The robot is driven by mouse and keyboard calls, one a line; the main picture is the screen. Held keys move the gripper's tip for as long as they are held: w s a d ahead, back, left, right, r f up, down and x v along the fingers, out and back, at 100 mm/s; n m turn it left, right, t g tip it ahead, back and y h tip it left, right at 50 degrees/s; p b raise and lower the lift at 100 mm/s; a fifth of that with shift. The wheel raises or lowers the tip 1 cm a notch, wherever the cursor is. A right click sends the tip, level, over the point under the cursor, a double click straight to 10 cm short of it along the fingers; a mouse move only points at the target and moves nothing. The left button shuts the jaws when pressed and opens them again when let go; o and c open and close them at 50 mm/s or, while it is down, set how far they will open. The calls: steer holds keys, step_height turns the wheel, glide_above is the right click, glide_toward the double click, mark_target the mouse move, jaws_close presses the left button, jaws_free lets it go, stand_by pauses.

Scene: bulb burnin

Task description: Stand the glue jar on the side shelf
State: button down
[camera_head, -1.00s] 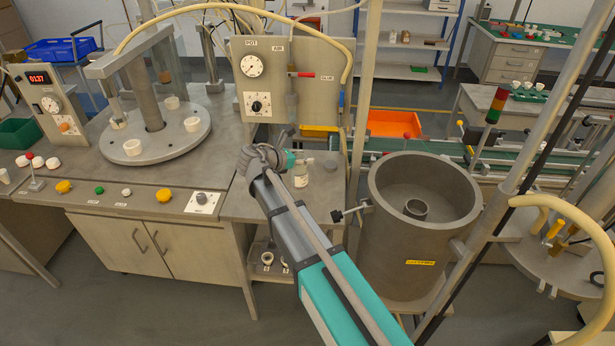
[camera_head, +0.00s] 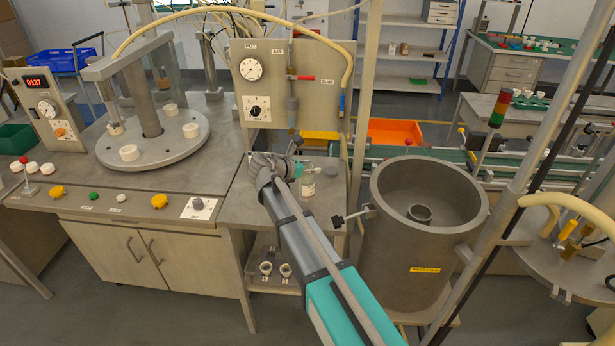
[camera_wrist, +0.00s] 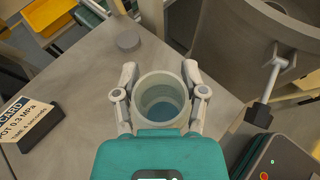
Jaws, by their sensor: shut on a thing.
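The glue jar (camera_wrist: 160,88) is a pale, see-through open jar with a bluish bottom, seen from above in the wrist view. In the head view the jar (camera_head: 308,184) is small, upright and white-labelled. My gripper (camera_wrist: 160,75) has a finger on each side of the jar and is shut on it. In the head view my gripper (camera_head: 297,170) partly hides the jar. Below is a grey side surface (camera_head: 235,205), with a lower shelf (camera_head: 258,285) under it. I cannot tell whether the jar's base touches the surface.
A small grey disc (camera_wrist: 129,42) lies on the surface beyond the jar. A sign (camera_wrist: 28,122) stands at left. A large grey drum (camera_head: 385,245) with a clamp (camera_head: 350,215) is at right. A gauge panel (camera_head: 270,110) rises behind. Two small cups (camera_head: 275,269) sit on the lower shelf.

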steer(key=shift+w+d+f+b, duration=0.25)
steer(key=shift+w+f+b, duration=0.1)
steer(key=shift+f+b, duration=1.65)
steer(key=shift+f, duration=0.15)
steer(key=shift+c, duration=0.7)
jaws_free()
steer(key=shift+r, duration=0.2)
steer(key=shift+s+a+r+p, duration=0.3)
steer(key=shift+s+a+p, duration=0.05)
steer(key=shift+s+a, duration=0.05)
steer(key=p+v, duration=0.4)
steer(key=v, duration=0.7)
steer(key=shift+f, duration=0.2)
